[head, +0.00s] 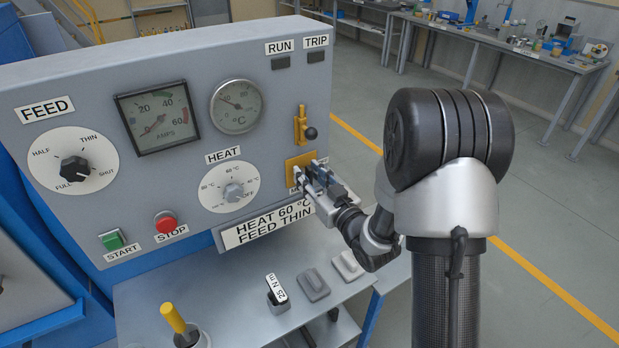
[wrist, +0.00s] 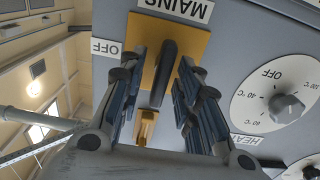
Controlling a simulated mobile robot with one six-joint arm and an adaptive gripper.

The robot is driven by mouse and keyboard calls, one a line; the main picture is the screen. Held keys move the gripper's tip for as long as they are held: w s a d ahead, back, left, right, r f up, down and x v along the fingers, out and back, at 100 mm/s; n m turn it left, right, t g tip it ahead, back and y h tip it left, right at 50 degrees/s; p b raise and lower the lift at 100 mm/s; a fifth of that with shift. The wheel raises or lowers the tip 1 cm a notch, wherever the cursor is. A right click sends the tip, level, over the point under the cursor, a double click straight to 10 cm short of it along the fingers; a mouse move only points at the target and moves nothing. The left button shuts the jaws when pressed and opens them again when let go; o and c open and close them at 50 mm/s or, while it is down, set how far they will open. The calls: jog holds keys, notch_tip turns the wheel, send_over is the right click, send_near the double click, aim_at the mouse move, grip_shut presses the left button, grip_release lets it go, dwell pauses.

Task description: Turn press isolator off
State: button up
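The isolator is a black lever (wrist: 172,62) on a yellow plate (wrist: 188,30), beside labels reading MAINS and OFF, which appear upside down in the wrist view. In the head view the yellow plate (head: 300,161) is at the right end of the grey panel, with its lever mostly hidden by my gripper (head: 318,182). In the wrist view my gripper (wrist: 160,80) is open, with one finger on each side of the lever. Gaps show between the fingers and the lever; I cannot tell whether either touches it.
The heat dial (head: 233,192) is to the left, above a sign (head: 268,226). The feed dial (head: 74,168), green start button (head: 112,240) and red stop button (head: 165,222) are farther left. A shelf (head: 240,318) juts out below.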

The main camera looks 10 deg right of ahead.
jog(key=shift+w, duration=0.1)
jog(key=shift+c, duration=0.3)
grip_shut()
